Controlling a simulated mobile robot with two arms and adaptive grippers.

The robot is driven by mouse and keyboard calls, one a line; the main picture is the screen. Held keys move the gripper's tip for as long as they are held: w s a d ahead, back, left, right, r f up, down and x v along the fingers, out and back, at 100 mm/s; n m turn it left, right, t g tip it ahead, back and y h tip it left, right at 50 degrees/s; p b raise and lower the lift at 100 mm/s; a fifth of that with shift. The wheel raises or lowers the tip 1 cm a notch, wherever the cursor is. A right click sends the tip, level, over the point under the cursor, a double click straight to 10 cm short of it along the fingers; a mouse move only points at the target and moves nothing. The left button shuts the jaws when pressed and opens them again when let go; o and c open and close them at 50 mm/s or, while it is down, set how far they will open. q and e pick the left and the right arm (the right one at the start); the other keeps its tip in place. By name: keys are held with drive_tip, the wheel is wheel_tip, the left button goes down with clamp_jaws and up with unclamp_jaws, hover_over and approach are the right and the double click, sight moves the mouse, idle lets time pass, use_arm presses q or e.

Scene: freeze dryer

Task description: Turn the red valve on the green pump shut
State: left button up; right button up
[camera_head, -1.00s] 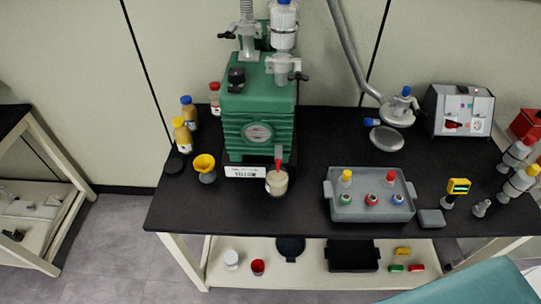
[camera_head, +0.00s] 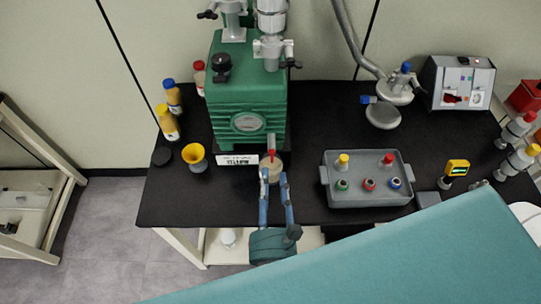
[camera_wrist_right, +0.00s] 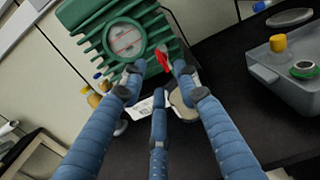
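The green pump (camera_head: 248,105) stands at the back left of the black table, with a round gauge on its front. Its red valve (camera_head: 272,155) sticks out low on the front, above a beaker (camera_head: 278,178) that is partly hidden by my fingers. My right gripper (camera_head: 274,176) is at the valve with its fingers spread and nothing held. In the right wrist view the red valve (camera_wrist_right: 162,59) shows between and just beyond the two upper fingertips of the right gripper (camera_wrist_right: 159,76). I cannot tell whether a finger touches it. My left gripper is out of view.
A yellow funnel (camera_head: 195,157) and yellow bottles (camera_head: 168,122) stand left of the pump. A grey tray (camera_head: 366,200) with several coloured-capped vials lies to the right. The black table is bare between pump and tray.

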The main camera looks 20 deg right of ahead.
sight(270, 154)
drive_tip(key=p+x, duration=0.1)
drive_tip(key=x, duration=0.4)
drive_tip(key=shift+w, duration=0.4)
drive_tip(key=shift+w+d+p, duration=0.15)
drive_tip(key=shift+w+p, duration=0.2)
drive_tip(key=shift+f, duration=0.1)
drive_tip(key=shift+c, duration=0.3)
clamp_jaws()
